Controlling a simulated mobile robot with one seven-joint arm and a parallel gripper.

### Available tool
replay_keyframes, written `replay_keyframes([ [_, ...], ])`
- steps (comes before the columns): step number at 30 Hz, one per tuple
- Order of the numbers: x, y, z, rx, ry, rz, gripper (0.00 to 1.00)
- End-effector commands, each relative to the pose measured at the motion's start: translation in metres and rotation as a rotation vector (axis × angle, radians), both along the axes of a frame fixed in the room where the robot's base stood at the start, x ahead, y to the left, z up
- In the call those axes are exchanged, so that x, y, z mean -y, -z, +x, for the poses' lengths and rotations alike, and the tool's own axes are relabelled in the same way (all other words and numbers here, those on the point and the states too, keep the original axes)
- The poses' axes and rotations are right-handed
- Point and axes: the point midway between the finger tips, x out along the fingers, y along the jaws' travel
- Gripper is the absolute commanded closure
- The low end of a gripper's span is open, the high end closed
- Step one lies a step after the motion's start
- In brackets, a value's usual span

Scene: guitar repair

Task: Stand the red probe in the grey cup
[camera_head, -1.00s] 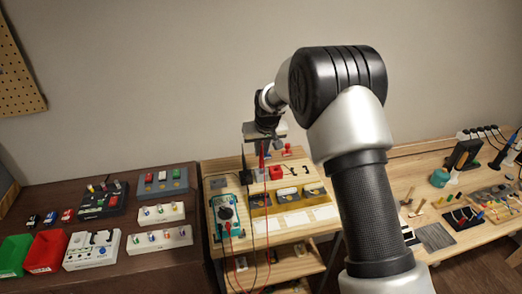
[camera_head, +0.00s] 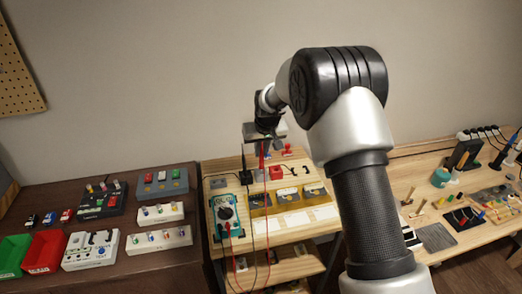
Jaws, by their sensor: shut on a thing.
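My gripper (camera_head: 263,138) hangs over the back of the small wooden bench in the middle, shut on the red probe (camera_head: 263,153). The probe points down, roughly upright, and its red lead runs down past the bench front. Just left of it, a thin black probe (camera_head: 244,160) stands upright at a small dark block or cup (camera_head: 245,178). I cannot tell for sure whether this is the grey cup. The red probe's tip is too small to make out. The teal multimeter (camera_head: 226,212) lies at the bench's left front.
A red block (camera_head: 276,173) and a yellow-edged tray (camera_head: 290,200) are right of the probe. The leads hang over the bench front. A dark table (camera_head: 130,270) with boxes and bins stands left; a wooden workbench (camera_head: 460,240) with tools stands right.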

Motion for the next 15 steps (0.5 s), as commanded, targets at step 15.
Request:
replay_keyframes([
  [15, 0.000, 0.015, 0.000, -0.001, 0.000, 0.000, 1.00],
])
